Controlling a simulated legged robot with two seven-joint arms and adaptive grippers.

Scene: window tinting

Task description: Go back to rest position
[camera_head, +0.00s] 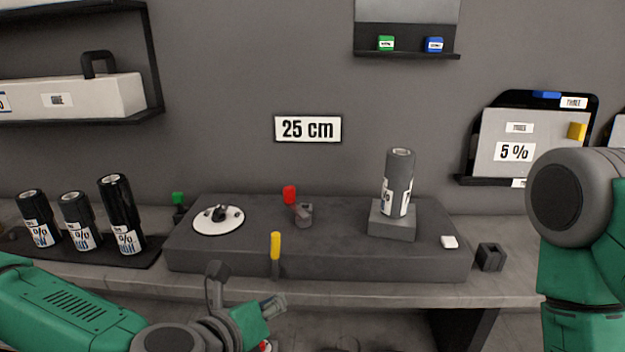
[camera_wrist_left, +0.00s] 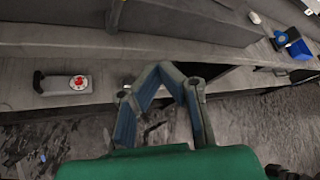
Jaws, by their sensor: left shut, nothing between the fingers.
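My left gripper (camera_head: 245,298) is in front of the bench's front edge, low in the head view. It is shut and empty. In the left wrist view its fingers (camera_wrist_left: 168,76) come together with nothing between them, over the bench edge and the floor. My left forearm comes in from the lower left. My right arm shows as a bent joint and green links at the right edge of the head view. My right gripper is out of the picture.
A dark raised block (camera_head: 340,265) on the bench (camera_head: 510,290) carries a grey-black roll on a stand (camera_head: 392,223), a white disc (camera_head: 218,228) and a red-topped tool (camera_head: 290,196). A yellow-handled tool (camera_head: 275,246) stands at its front. Several black rolls (camera_head: 120,215) stand left.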

